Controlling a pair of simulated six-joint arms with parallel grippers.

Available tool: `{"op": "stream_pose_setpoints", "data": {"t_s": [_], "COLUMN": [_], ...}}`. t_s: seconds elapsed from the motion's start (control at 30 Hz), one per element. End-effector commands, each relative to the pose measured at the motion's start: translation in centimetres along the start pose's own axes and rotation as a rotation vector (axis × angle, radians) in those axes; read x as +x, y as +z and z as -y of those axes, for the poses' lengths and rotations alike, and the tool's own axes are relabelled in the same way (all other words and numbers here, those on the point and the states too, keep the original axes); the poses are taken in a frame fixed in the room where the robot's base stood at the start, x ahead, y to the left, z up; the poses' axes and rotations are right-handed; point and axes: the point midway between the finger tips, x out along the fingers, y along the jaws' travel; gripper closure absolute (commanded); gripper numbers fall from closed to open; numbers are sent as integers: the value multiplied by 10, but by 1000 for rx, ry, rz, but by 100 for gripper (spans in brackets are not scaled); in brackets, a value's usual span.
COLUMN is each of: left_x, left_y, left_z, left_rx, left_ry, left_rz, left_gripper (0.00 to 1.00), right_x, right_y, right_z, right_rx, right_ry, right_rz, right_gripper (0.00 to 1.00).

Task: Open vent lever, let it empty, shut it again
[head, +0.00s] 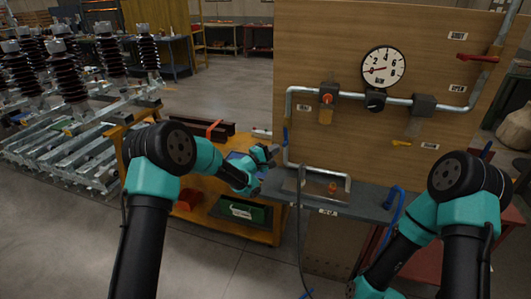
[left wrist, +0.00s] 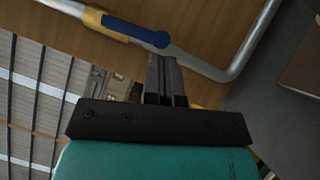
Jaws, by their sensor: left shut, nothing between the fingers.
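A wooden panel (head: 340,60) carries grey pipes and a round gauge (head: 383,67) with a red needle. A blue lever (head: 285,137) sits on the panel's left vertical pipe. In the left wrist view its blue handle (left wrist: 148,37) shows just past my fingertips, with a yellow collar on the pipe. My left gripper (head: 272,154) is shut and empty, just left of and below the lever. In the left wrist view the fingers (left wrist: 162,62) are together; I cannot tell whether they touch the handle. The labels are too small to read. My right gripper is out of view.
A grey bench ledge (head: 355,205) with a tray and a hanging hose lies below. An orange cart (head: 262,231) stands left of the panel.

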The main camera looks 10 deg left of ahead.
Motion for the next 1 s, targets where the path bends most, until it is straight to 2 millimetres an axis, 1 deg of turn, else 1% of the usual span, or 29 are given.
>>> {"op": "stream_pose_setpoints", "data": {"t_s": [0.1,0.47,1.0], "left_x": [3,3,6], "left_y": [3,3,8], "left_z": [0,0,3], "left_rx": [0,-2,-59], "left_ry": [1,2,41], "left_rz": [0,0,0], "left_gripper": [100,100,100], "right_x": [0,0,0], "right_y": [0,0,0], "right_z": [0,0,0], "right_rx": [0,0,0], "right_ry": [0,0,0], "right_rz": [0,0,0], "right_gripper": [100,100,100]}}
